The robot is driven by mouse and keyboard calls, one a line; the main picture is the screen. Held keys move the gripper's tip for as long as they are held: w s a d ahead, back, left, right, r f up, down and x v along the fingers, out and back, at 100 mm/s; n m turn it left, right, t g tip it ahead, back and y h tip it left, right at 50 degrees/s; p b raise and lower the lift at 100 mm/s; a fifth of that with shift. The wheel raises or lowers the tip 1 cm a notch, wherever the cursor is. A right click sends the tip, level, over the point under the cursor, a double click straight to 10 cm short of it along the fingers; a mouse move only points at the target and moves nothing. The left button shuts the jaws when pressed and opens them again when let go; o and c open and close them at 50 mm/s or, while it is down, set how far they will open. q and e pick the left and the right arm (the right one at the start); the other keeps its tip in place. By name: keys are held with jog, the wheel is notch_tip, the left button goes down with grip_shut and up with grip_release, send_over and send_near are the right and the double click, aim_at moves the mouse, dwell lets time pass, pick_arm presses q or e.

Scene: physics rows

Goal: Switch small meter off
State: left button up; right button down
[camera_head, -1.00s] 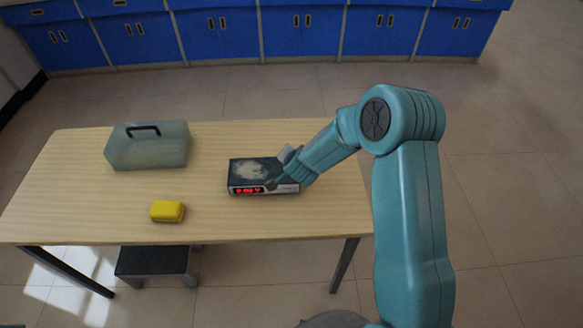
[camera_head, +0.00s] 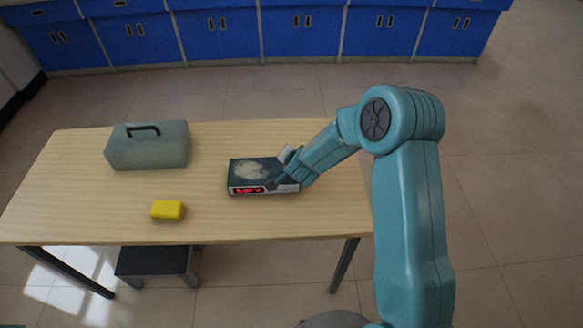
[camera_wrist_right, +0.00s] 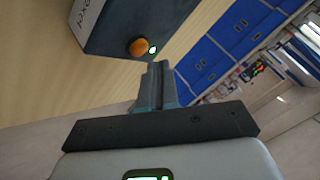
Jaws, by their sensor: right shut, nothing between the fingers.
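The small meter (camera_head: 255,171) is a flat dark box with a pale smudge on top and a lit red display on its front. It lies on the table, right of the middle. In the right wrist view the dark meter body (camera_wrist_right: 125,20) shows a round orange button (camera_wrist_right: 138,48) with a lit green lamp beside it. My right gripper (camera_wrist_right: 158,68) is shut and empty, its tips just short of the button in that picture; I cannot tell if they touch the meter. In the head view its arm reaches the meter's right end and covers part of it. My left gripper is not in view.
The wooden table (camera_head: 90,215) also holds a grey-green case (camera_head: 148,150) with a black handle at the back left and a yellow block (camera_head: 167,210) near the front edge. A dark step stool (camera_head: 155,262) stands below. Blue cabinets (camera_head: 300,32) line the back.

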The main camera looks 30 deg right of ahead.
jog(key=shift+f, duration=0.1)
jog(key=shift+f+b, duration=0.35)
jog(key=shift+b, duration=0.05)
jog(key=shift+f+b, duration=0.4)
dwell(0.7)
jog(key=shift+r, duration=0.15)
jog(key=shift+r+p, duration=0.75)
notch_tip(320, 180, up, 6)
jog(key=p, duration=0.5)
jog(key=shift+f, duration=0.1)
